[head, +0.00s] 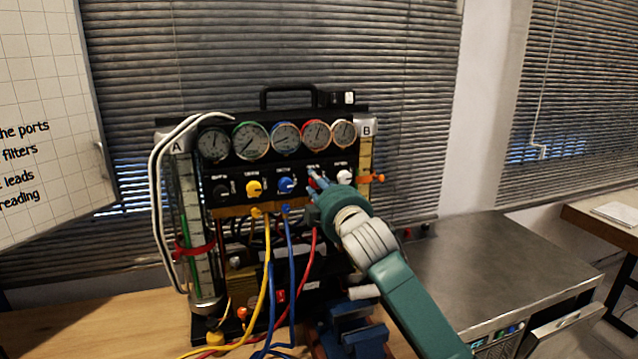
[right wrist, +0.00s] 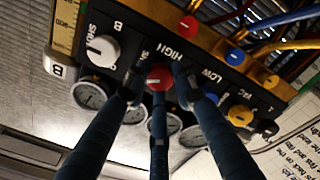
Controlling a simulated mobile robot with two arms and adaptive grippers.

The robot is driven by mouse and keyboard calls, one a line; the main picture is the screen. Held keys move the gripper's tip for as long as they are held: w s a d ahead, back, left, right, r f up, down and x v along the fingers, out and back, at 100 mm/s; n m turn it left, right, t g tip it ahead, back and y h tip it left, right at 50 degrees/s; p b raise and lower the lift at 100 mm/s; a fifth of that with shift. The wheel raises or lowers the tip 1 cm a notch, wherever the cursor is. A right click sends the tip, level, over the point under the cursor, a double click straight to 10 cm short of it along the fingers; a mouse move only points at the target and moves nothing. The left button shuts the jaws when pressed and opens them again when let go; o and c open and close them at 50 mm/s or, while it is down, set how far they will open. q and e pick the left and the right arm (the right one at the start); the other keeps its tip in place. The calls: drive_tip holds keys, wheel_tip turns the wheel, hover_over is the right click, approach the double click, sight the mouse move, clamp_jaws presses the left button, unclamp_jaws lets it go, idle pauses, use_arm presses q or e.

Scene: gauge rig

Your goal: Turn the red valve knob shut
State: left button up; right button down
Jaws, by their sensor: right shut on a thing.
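The red valve knob (right wrist: 159,76) sits on the black front panel of the gauge rig, by the label HIGH. In the head view my right gripper (head: 318,183) reaches the panel from the lower right and covers most of the red knob (head: 311,182). In the right wrist view the blue fingers of my right gripper (right wrist: 159,82) are closed around the knob, which shows between their tips. A white line marks the knob's face. My left gripper is in neither view.
Yellow (head: 254,188), blue (head: 286,185) and white (head: 344,177) knobs flank the red one closely. Several round gauges (head: 251,140) stand above. Yellow, blue and red hoses (head: 267,270) hang below. A steel-topped cabinet (head: 480,260) stands at the right.

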drive_tip(key=m+p, duration=0.1)
drive_tip(key=m, duration=0.4)
drive_tip(key=shift+a+m, duration=0.1)
drive_tip(key=shift+m, duration=0.3)
drive_tip(key=shift+r, duration=0.1)
idle(0.3)
drive_tip(key=c, duration=1.4)
unclamp_jaws()
drive_tip(key=v, duration=1.2)
